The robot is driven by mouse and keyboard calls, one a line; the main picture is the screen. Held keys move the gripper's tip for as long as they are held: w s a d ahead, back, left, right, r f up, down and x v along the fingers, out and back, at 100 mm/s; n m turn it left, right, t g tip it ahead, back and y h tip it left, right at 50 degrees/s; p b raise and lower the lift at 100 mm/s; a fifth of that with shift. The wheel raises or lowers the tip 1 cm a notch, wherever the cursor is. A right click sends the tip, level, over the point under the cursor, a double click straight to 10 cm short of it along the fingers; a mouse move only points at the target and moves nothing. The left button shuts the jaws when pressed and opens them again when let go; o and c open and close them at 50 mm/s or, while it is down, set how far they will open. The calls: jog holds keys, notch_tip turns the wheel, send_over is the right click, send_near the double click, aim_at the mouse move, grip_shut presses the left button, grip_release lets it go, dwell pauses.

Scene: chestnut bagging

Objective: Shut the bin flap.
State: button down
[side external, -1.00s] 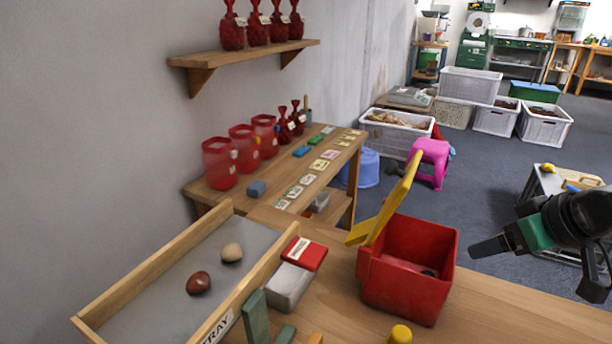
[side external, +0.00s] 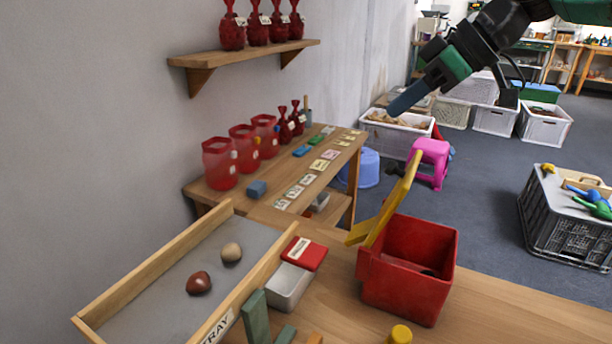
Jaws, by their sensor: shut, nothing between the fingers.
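The red bin (side external: 408,287) stands on the wooden table at the centre right. Its yellow flap (side external: 392,207) is open, tilted up and leaning slightly right above the bin's left side. A dark item lies inside the bin, mostly hidden by the walls. My gripper (side external: 393,110) is in the air above and behind the flap, apart from it. Its fingers are together, pointing down and left, with nothing held.
A wooden tray (side external: 152,270) with a brown and a pale chestnut lies on the left. Table to the bin's right is clear.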

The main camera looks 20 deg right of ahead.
jog(key=f, duration=0.7)
jog(key=shift+w+a, duration=0.4)
jog(key=shift+d, duration=0.1)
